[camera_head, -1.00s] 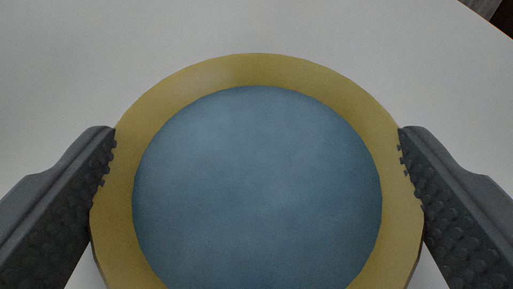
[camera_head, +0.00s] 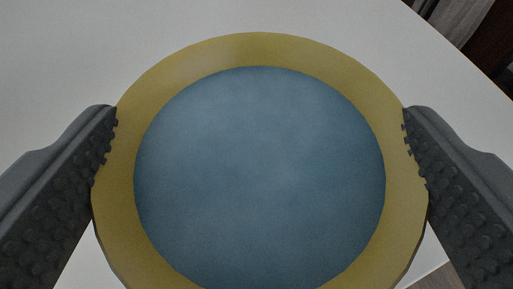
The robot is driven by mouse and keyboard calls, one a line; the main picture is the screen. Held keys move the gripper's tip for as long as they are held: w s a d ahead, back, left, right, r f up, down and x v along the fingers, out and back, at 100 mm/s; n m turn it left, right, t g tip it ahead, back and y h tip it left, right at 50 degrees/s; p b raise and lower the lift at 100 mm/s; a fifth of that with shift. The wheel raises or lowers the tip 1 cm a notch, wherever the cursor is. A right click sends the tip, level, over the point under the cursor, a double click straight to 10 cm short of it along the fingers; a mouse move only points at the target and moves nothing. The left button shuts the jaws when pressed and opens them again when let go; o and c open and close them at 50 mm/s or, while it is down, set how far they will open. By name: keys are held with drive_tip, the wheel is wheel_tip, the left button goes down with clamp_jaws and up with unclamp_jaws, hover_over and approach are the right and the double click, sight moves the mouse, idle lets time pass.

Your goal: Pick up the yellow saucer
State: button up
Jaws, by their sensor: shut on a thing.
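The yellow saucer (camera_head: 262,49) is a round yellow rim around a blue-grey disc (camera_head: 260,180) that fills its middle. It takes up most of the view, and its lowest part is cut off by the bottom edge. My gripper (camera_head: 260,120) is shut on the saucer, with one dark, studded finger against the rim at the left and the other against the rim at the right. I cannot tell from this view how high the saucer is above the surface.
The white desk surface (camera_head: 70,60) lies beyond and around the saucer and looks bare. Its edge runs slantwise at the upper right, with a dark area and a grey item (camera_head: 453,28) past it. Brownish floor (camera_head: 440,280) shows at the lower right.

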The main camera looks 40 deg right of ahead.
drive_tip(key=s+b, duration=0.1)
drive_tip(key=s, duration=1)
drive_tip(key=shift+s+a+r, duration=0.2)
drive_tip(key=shift+s+r, duration=0.2)
